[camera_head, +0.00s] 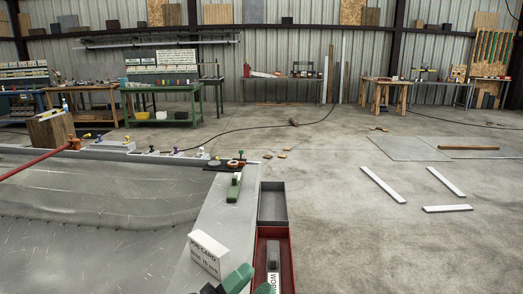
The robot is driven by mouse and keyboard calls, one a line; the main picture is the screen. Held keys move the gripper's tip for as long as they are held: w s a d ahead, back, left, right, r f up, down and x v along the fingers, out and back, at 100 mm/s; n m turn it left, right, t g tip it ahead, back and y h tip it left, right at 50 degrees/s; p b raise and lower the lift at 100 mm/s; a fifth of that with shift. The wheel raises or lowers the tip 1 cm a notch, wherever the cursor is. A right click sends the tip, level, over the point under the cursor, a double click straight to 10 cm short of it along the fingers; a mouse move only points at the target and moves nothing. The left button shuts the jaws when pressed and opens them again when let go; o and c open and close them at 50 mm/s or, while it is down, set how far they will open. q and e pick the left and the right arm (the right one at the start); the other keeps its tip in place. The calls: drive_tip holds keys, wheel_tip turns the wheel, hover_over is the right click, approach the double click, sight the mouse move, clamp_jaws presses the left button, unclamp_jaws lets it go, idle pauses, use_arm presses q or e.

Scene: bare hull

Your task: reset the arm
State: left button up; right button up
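My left gripper (251,284) is at the bottom edge of the head view, cut off by the frame. Its two green fingertips stand apart with a gap between them, and I see nothing held in it. It is just right of and nearer than a white box with printed lettering (206,254), which stands on the grey ledge. My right gripper is not in view.
A grey hull (100,195) fills the left. A green-and-white tool (234,187) lies on the ledge (238,215). A red tray (287,262) and a dark grey bin (273,203) are right of it. Open concrete floor (340,220) lies to the right, with white strips (383,185).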

use_arm(q)
drive_tip(key=w+a+f+n+t+y, duration=0.3)
drive_tip(key=a+f+n+t+y, duration=0.35)
drive_tip(key=n+y, duration=0.7)
drive_tip(key=s+a+f+n+g+y, duration=0.3)
drive_tip(key=a+f+g, duration=0.2)
drive_tip(key=f, duration=0.2)
drive_tip(key=s+a+f+n+g+y, duration=0.3)
drive_tip(key=a+f+g, duration=0.15)
drive_tip(key=f, duration=0.25)
drive_tip(key=s+a+f+n+g, duration=0.1)
drive_tip(key=s+a+f+g, duration=0.1)
drive_tip(key=s+f+g, duration=0.35)
drive_tip(key=s+a+f+n+g, duration=0.1)
drive_tip(key=s+f+g, duration=0.1)
drive_tip(key=s, duration=0.6)
wheel_tip(320, 180, down, 20)
drive_tip(key=g+p, duration=0.2)
drive_tip(key=p, duration=0.3)
drive_tip(key=s+a+f+g+p, duration=0.1)
drive_tip(key=s+a+f+p, duration=0.1)
drive_tip(key=s+f, duration=1.1)
drive_tip(key=s+m+p, duration=0.1)
drive_tip(key=s, duration=0.2)
drive_tip(key=shift+s+a+f+p, duration=0.2)
drive_tip(key=shift+s+a+p, duration=0.15)
drive_tip(key=shift+a+p, duration=0.05)
drive_tip(key=shift+h, duration=0.25)
